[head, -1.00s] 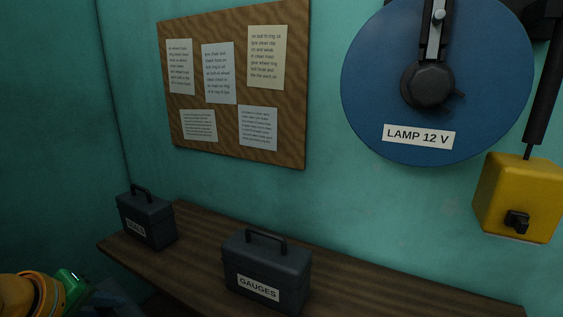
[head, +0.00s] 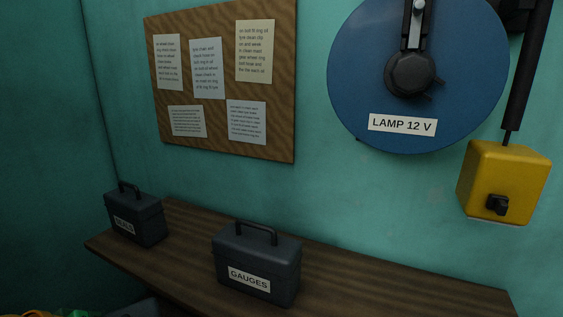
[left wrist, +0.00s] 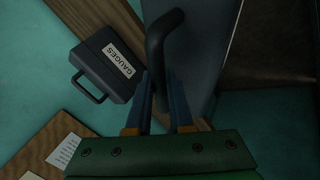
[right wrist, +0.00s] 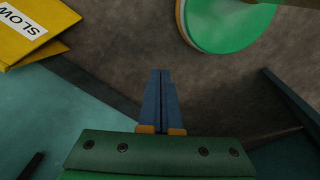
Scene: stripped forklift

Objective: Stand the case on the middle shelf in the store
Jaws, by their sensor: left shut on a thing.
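My left gripper (left wrist: 159,85) is shut on the dark bent handle of a grey-blue case (left wrist: 190,40) in the left wrist view. The case is partly hidden behind the handle and cut off by the frame's top edge; no label shows on it. In the head view the held case cannot be clearly made out. My right gripper (right wrist: 160,75) has its fingers together and nothing between them, above a brown-grey floor. No shelf that I can tell to be the middle one is in view.
A wooden bench or shelf (head: 345,278) runs along the teal wall. A case marked GAUGES (head: 257,262) and another dark case (head: 135,215) stand on it. Above are a notice board (head: 215,115), a blue LAMP 12 V reel (head: 355,85) and a yellow box (head: 505,175).

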